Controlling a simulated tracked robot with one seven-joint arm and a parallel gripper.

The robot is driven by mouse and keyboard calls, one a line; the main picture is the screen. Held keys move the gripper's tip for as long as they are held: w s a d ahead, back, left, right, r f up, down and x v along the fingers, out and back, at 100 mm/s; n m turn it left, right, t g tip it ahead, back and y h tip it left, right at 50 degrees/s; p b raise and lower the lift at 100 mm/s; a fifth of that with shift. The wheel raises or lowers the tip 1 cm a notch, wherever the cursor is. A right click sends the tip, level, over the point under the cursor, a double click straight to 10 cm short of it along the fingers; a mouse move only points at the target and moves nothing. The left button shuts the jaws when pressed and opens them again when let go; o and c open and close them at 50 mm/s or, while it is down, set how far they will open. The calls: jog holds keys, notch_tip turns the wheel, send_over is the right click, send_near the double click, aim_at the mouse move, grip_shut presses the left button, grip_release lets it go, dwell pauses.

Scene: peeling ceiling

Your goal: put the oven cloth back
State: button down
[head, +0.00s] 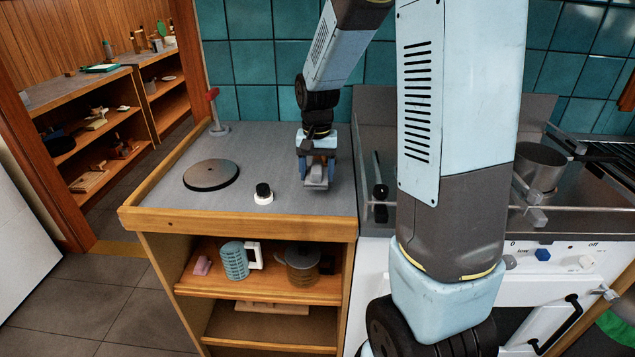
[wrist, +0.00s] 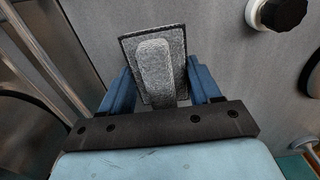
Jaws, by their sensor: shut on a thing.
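My gripper (head: 317,168) is low over the grey worktop (head: 240,140), near its right side. In the wrist view its blue fingers stand on either side of a grey speckled pad (wrist: 174,92). The pad is flat and dark-edged with a raised strip along its middle, and the gripper is shut on it. In the head view the pad (head: 316,184) shows as a small grey piece under the fingers. I cannot tell for sure that it is the oven cloth, or whether it touches the worktop.
A black-topped white knob (head: 264,194), a dark round plate (head: 211,175) and a red-topped stand (head: 215,110) are on the worktop. The cooker with a pot (head: 541,165) and front rail is at right. Shelves below hold a blue mug (head: 235,262) and a brown pot (head: 302,264).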

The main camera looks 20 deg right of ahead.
jog(key=shift+w+d+f, duration=0.15)
jog(key=shift+f, duration=0.1)
jog(key=shift+w+d+f, duration=0.15)
jog(key=shift+f, duration=1.6)
jog(key=shift+f, duration=0.1)
jog(key=shift+c, duration=1.1)
grip_release()
